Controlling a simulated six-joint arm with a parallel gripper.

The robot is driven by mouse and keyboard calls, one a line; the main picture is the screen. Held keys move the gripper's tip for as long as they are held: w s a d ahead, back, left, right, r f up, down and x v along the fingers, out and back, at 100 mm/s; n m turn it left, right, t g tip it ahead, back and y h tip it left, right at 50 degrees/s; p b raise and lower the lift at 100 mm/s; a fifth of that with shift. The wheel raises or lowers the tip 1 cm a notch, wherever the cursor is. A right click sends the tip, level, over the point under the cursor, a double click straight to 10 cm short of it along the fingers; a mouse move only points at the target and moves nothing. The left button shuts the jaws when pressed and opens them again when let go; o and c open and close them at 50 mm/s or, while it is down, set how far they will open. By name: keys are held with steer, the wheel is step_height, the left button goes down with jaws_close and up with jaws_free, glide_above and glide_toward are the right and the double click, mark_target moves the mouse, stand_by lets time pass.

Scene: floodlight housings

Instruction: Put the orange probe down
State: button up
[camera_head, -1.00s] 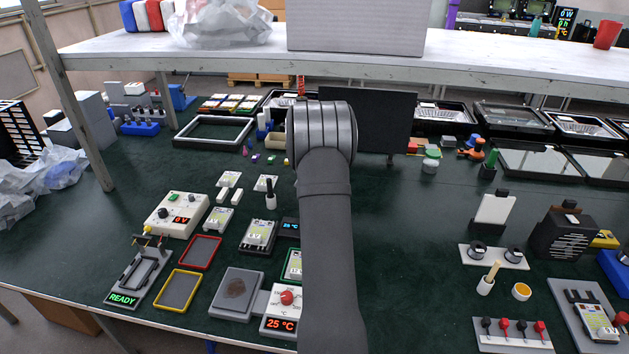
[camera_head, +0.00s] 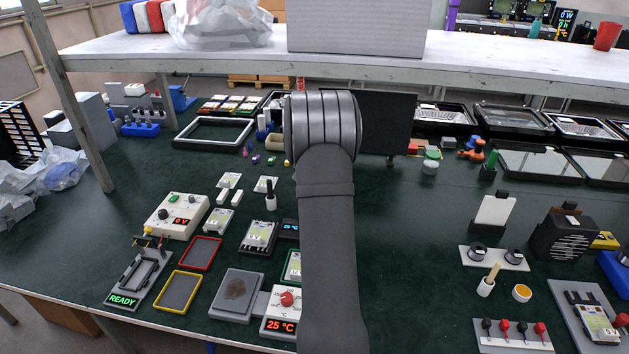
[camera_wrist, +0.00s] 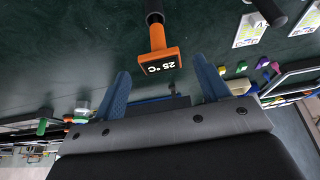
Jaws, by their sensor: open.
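No finger visibly touches the head. I cannot tell how far the probe stands from the fingertips or what supports it. In the head view my dark arm and wrist hide the fingers, and the probe does not show.
A black panel (camera_head: 388,125) stands just right of my wrist. Small coloured parts lie beside the wrist, and an empty frame (camera_head: 214,133) lies to the left. A white shelf (camera_head: 470,66) crosses above the back of the green table (camera_head: 410,260).

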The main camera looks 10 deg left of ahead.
steer(key=v, duration=0.7)
steer(key=x, duration=1.1)
steer(key=shift+f, duration=0.3)
steer(key=shift+w, duration=0.2)
steer(key=shift+s+r, duration=0.1)
steer(key=shift+r, duration=1.5)
steer(key=shift+f, duration=0.15)
